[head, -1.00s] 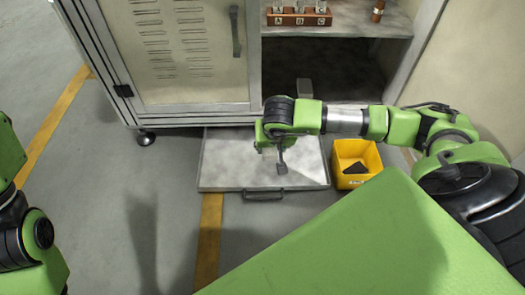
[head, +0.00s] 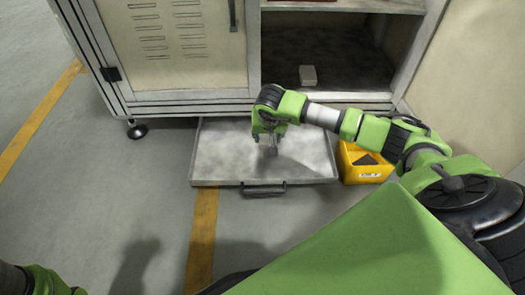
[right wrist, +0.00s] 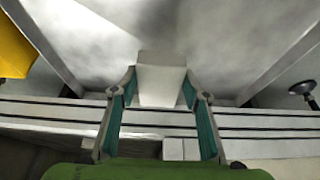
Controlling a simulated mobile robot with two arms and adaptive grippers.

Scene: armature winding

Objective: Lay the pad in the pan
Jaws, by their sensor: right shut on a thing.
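The pan (head: 215,165) is a shallow, light grey tray with a front handle, lying on the floor at the foot of the cabinet. My right gripper (head: 269,146) is over the middle of the pan. In the right wrist view its fingers (right wrist: 160,100) are shut on a pale, block-like pad (right wrist: 160,84), with the pan's floor (right wrist: 90,45) behind it. In the head view the pad is mostly lost against the pan, and I cannot tell how far it is above the pan floor. My left gripper is not in view.
A yellow bin (head: 350,160) with a dark piece in it stands just right of the pan; it also shows in the right wrist view (right wrist: 14,50). Open floor lies in front.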

